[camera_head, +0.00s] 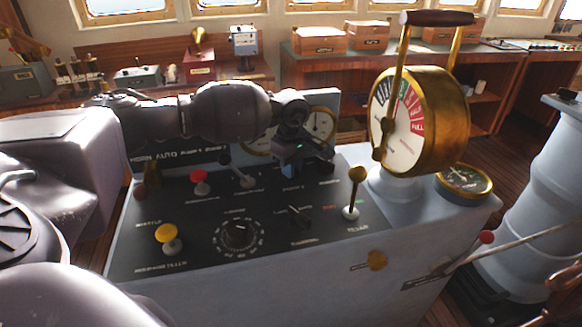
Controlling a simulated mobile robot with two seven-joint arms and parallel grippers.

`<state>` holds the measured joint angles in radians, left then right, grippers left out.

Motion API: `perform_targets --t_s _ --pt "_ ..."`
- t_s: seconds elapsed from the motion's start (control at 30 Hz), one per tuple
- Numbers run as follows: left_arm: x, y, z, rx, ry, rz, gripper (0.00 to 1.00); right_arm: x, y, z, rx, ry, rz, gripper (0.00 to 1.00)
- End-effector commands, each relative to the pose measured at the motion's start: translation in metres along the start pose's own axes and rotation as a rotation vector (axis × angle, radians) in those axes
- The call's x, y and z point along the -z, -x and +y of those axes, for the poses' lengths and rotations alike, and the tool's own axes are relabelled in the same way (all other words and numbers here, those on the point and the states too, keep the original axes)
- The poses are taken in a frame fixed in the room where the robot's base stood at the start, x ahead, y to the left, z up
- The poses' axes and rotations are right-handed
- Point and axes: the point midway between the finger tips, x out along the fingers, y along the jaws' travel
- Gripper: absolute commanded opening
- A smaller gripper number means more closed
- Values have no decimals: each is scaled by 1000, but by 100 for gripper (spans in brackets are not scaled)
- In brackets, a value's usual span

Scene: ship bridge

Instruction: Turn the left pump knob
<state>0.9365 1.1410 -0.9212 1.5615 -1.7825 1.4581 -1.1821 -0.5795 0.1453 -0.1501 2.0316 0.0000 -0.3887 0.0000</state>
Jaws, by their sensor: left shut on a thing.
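My left arm comes in from the left across the back of the dark control panel (190,249). My left gripper (312,168) points down at the panel's back right part and is shut on a small knob there. The fingers and wrist hide that knob almost wholly, so its turn angle cannot be seen. A small label just in front of the gripper seems to read "PUMP", but it is blurred. I take the held knob to be the left pump knob. My right gripper is out of view.
The panel also bears a yellow knob (168,234), a red knob (199,178), a black dial (238,235), a black switch (299,216) and a brass-tipped lever (355,190). A brass telegraph (440,118) stands to the right. Round gauges (321,124) stand behind my wrist.

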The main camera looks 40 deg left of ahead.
Motion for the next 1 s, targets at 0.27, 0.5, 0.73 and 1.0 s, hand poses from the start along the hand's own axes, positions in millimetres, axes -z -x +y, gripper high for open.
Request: perform_targets --t_s 0.27,0.5,0.73,1.0 --pt "0 1 0 -1 20 1 0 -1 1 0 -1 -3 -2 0" --pt "0 1 0 -1 20 1 0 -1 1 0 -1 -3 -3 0" --pt "0 0 0 -1 19 0 39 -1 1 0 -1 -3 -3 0" --pt "0 3 0 -1 18 0 39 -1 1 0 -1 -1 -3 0"
